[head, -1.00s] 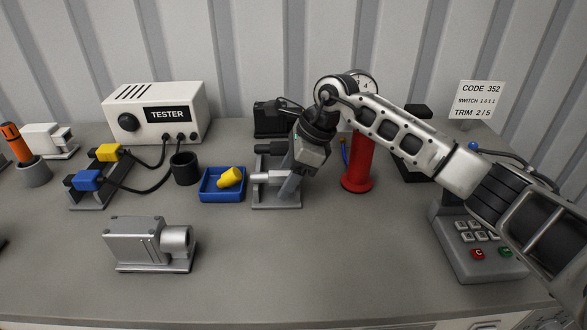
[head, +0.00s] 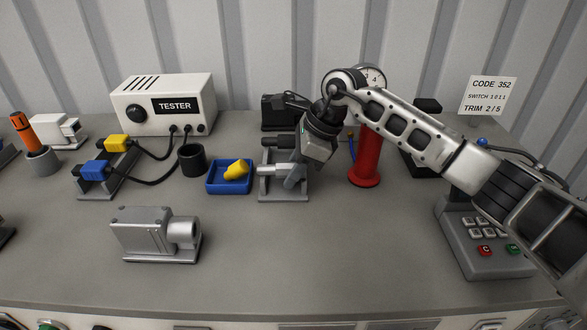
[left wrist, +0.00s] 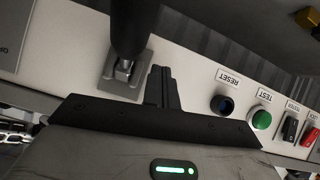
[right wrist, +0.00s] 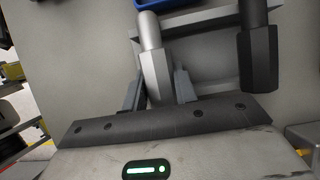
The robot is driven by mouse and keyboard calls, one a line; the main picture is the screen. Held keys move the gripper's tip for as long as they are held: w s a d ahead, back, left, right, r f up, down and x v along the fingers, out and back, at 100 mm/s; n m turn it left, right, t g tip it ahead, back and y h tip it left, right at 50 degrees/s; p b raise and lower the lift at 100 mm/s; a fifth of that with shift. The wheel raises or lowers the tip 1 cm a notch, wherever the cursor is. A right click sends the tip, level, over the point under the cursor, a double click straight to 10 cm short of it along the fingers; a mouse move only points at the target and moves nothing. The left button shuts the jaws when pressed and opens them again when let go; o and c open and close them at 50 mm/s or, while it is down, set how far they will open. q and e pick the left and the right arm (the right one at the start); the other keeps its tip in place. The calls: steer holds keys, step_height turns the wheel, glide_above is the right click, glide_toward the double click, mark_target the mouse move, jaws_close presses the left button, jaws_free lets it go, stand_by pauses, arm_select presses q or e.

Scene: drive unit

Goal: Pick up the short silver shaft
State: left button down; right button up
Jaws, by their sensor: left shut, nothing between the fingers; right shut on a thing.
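The short silver shaft (head: 269,173) lies across a grey stand (head: 285,196) in the head view, below a dark shaft (head: 277,141). My right gripper (head: 290,180) is at its right end. In the right wrist view the silver shaft (right wrist: 150,35) has a round end and a thicker flat-sided part. The fingers of my right gripper (right wrist: 158,85) are shut on that thicker part. The dark shaft (right wrist: 258,60) is apart from the fingers. My left gripper (left wrist: 160,78) is shut and empty in the left wrist view, outside the head view.
A blue tray (head: 230,190) with a yellow piece stands left of the stand, a red post (head: 367,160) right of it. A silver housing (head: 150,236) sits in front. A black handle (left wrist: 132,30) and buttons on a panel are near my left gripper.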

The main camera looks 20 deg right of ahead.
mark_target(293, 164)
steer(key=shift+r, duration=0.15)
steer(key=shift+r+p, duration=2.05)
steer(key=shift+r, duration=1.35)
